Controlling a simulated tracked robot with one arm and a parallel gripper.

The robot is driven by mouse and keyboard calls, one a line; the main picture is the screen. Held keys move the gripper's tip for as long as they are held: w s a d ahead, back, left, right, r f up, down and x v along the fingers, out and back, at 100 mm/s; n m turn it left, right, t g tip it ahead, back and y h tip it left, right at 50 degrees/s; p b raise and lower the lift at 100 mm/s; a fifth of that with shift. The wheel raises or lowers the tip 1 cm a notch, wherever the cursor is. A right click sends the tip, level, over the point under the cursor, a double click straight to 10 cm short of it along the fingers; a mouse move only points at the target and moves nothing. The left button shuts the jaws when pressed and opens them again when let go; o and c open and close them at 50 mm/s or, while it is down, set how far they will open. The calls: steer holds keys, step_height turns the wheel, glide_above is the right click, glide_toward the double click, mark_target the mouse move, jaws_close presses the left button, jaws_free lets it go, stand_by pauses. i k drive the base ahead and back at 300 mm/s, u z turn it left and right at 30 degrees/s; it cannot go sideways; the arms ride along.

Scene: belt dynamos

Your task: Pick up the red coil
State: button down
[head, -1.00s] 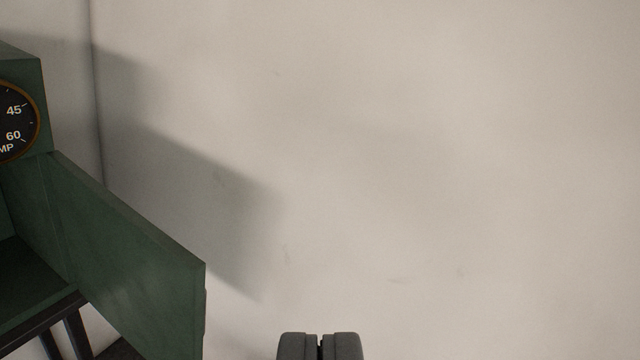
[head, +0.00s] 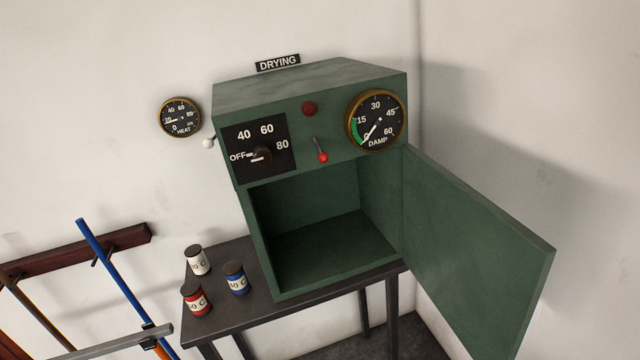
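I cannot make out a red coil in this view. The red thing on the dark table is a small round jar or can (head: 197,299) with a dark top and a pale label ending in "0 C". It stands upright near the table's front left, left of the open cabinet. My gripper does not show in the current view, so I cannot see its fingers or whether it holds anything.
A green drying cabinet (head: 235,97) stands on the dark table (head: 255,312). Its door (head: 480,250) hangs open to the right, and its inside looks empty. White (head: 197,260) and blue (head: 236,278) jars stand near the red one. A wall rack (head: 85,250) holds poles at left.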

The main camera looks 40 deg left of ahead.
mark_target(195, 297)
steer(key=u, duration=2.3)
steer(key=k, duration=1.15)
steer(key=z, duration=0.35)
steer(key=i, duration=1.05)
steer(key=z, duration=0.05)
